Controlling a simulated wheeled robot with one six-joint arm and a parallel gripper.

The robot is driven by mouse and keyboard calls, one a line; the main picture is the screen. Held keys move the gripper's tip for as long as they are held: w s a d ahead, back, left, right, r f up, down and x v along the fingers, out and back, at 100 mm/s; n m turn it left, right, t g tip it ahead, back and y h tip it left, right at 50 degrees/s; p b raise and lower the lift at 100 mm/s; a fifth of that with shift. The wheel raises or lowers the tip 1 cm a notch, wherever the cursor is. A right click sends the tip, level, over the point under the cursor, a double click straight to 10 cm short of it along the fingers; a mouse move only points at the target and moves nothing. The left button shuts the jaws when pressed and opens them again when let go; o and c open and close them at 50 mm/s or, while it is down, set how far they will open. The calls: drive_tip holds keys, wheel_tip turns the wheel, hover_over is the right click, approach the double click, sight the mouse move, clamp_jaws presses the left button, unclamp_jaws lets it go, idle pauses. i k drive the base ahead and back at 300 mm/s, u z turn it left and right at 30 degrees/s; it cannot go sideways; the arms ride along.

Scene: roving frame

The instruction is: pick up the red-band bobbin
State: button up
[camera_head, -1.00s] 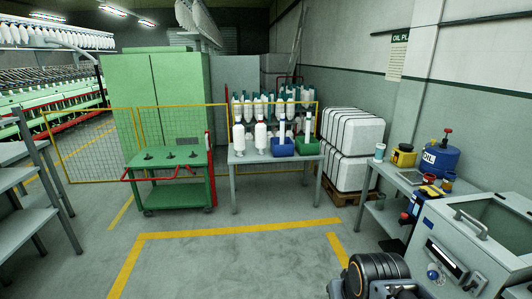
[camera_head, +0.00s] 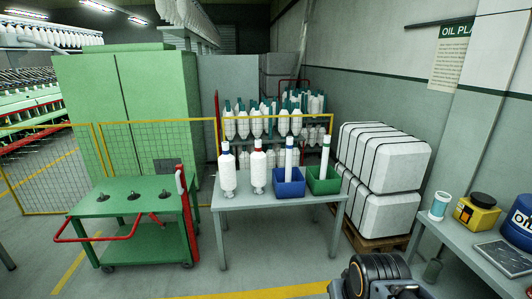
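The red-band bobbin (camera_head: 258,171) stands upright on the grey table (camera_head: 232,203). It is white and full-bodied, with a red band near its top. A similar bobbin with a blue band (camera_head: 227,171) stands just left of it. To its right are a blue bin (camera_head: 289,189) holding a blue-banded white tube (camera_head: 289,158) and a green bin (camera_head: 324,186) holding a green-banded one (camera_head: 325,157). Part of my own arm shows at the bottom, well short of the table. My gripper itself is not in view.
A green cart (camera_head: 121,201) with a red handle stands left of the table. Yellow mesh fencing (camera_head: 45,175) runs behind. Wrapped white blocks (camera_head: 385,160) on a pallet stand right. A side bench (camera_head: 460,238) edges the right. Floor before the table is clear.

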sight(258, 158)
drive_tip(key=i, duration=2.95)
drive_tip(key=u, duration=2.65)
